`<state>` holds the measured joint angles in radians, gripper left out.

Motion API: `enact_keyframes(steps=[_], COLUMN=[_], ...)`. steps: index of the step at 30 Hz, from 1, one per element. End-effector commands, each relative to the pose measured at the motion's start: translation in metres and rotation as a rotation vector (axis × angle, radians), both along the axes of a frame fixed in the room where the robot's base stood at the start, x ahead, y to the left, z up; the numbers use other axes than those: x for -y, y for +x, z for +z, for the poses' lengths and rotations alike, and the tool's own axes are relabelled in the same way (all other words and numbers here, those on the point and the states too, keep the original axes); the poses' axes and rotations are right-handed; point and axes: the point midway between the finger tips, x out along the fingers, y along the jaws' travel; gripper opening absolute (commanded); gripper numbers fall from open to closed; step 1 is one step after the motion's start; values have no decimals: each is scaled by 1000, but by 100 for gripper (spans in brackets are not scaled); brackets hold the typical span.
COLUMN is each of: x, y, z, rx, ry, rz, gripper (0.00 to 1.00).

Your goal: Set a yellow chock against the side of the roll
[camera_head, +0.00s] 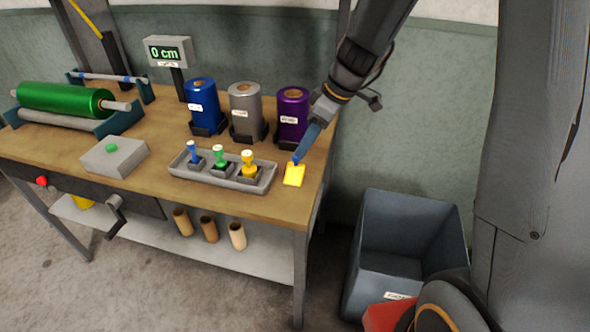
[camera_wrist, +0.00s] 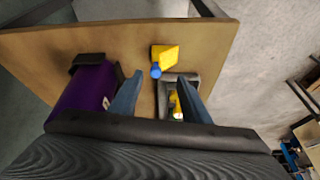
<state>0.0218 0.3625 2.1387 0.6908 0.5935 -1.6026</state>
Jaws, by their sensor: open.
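A yellow chock (camera_head: 294,176) lies on the bench top near its right edge, in front of the purple roll. It also shows in the wrist view (camera_wrist: 167,55), with a small blue knob beside or on it. My gripper (camera_head: 301,150) is open just above the chock; in the wrist view its blue fingers (camera_wrist: 160,78) are apart, with the chock beyond their tips. The purple roll (camera_head: 293,116) stands upright at the back right; a grey roll (camera_head: 245,111) and a blue roll (camera_head: 202,107) stand left of it. A green roll (camera_head: 62,99) lies in a cradle at left.
A grey tray (camera_head: 226,182) with blue, green and yellow handled dies sits left of the chock. A grey box with a green button (camera_head: 113,157) and a display reading 0 cm (camera_head: 168,51) are further left. A grey bin (camera_head: 405,235) stands on the floor at right.

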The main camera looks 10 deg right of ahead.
Motion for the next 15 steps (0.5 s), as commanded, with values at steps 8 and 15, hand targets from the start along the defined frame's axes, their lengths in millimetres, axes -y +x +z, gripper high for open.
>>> enact_keyframes(steps=[8,15], x=[-8,-14], y=[4,9], z=[-22,-41], rx=[-2,-3], ry=[0,0], rz=[4,3], gripper=[43,43])
